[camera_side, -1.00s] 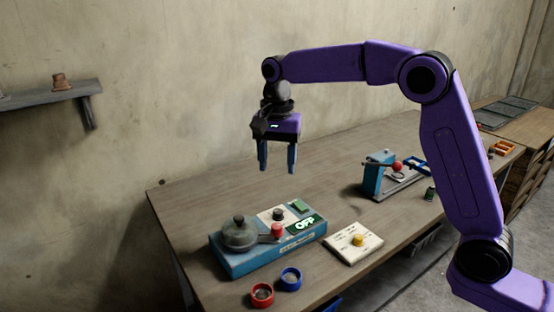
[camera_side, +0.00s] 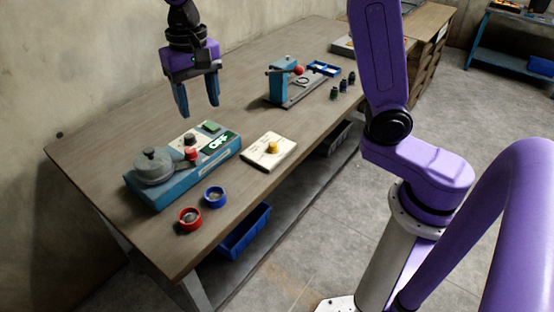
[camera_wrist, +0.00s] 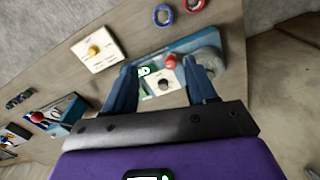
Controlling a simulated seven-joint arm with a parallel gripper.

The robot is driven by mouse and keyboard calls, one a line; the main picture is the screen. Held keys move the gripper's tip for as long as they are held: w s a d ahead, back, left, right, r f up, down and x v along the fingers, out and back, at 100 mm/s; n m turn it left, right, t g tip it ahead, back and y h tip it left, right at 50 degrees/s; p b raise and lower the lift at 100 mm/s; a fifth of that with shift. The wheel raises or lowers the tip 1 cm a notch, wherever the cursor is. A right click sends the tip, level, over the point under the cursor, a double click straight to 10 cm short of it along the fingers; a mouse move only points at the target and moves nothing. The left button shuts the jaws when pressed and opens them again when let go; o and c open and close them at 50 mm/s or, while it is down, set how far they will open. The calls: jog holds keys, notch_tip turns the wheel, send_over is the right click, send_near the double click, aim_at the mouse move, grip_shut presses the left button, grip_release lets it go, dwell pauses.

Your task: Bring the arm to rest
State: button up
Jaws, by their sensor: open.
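My gripper (camera_side: 198,108) hangs fingers down in the air above the workbench (camera_side: 120,125), with its two blue fingers spread and nothing between them. In the side view it is above and behind the blue machine (camera_side: 190,181), touching nothing. The machine has a round grey lid (camera_side: 154,164), a red knob, a dark knob and a green display that reads OFF in the side view. In the wrist view my gripper (camera_wrist: 160,72) is open, with part of the machine (camera_wrist: 183,48) showing beyond and between the fingers.
A red ring-shaped cup (camera_side: 190,218) and a blue one (camera_side: 215,196) stand near the bench's front edge. A cream panel with a yellow knob (camera_side: 272,147) lies right of the machine. A blue press with a red ball (camera_side: 299,70) stands farther back. Bare bench lies left.

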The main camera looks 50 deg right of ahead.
jog(key=s+d+f+n, duration=0.2)
jog(key=s+d+n, duration=0.2)
jog(key=s, duration=0.5)
jog(key=s+d+f+n, duration=0.2)
jog(key=s+d+n, duration=0.2)
jog(key=s, duration=0.5)
jog(key=s+d+f+n, duration=0.2)
jog(key=s+d+n, duration=0.2)
jog(key=s+n, duration=0.3)
jog(key=s, duration=0.2)
jog(key=shift+s+d+f+n, duration=0.15)
jog(key=shift+s+f+n, duration=0.15)
jog(key=shift+s+f, duration=0.1)
